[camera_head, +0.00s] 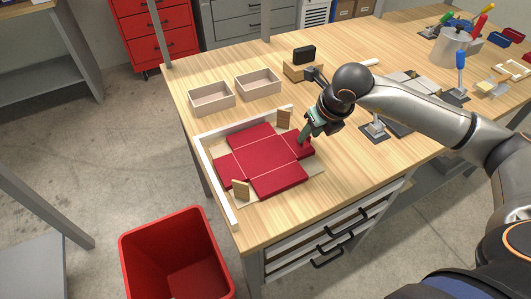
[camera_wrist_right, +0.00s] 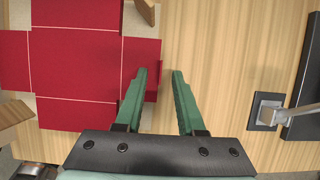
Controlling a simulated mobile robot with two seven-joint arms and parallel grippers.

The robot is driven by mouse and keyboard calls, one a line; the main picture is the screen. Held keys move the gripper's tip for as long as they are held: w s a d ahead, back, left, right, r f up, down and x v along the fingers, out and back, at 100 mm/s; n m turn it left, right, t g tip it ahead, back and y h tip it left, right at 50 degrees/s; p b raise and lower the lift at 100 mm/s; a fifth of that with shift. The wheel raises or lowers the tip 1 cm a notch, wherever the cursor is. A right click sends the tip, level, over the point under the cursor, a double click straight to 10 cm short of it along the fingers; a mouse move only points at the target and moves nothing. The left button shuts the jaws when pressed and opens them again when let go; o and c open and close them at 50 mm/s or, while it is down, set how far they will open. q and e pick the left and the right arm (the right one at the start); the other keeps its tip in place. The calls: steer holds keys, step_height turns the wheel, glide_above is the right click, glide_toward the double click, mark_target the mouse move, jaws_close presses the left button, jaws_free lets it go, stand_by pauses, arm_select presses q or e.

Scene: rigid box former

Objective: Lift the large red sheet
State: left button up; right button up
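The large red sheet (camera_head: 264,159) lies flat on the table, a cross shape with pale fold lines. It also shows in the right wrist view (camera_wrist_right: 75,65), cut off at the left. My right gripper (camera_head: 304,138) points down at the sheet's right flap. In the right wrist view its green fingers (camera_wrist_right: 159,74) are apart with nothing held. The left finger overlaps the flap's right edge; the right finger is over bare wood. I cannot tell whether either touches the sheet. My left gripper is not in view.
A white L-shaped fence (camera_head: 214,182) borders the sheet. Small wooden blocks (camera_head: 284,119) (camera_head: 240,189) stand at its inner corners. Two open boxes (camera_head: 211,97) (camera_head: 258,83) stand behind. A red bin (camera_head: 177,250) is on the floor.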

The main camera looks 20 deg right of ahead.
jaws_close()
stand_by(0.8)
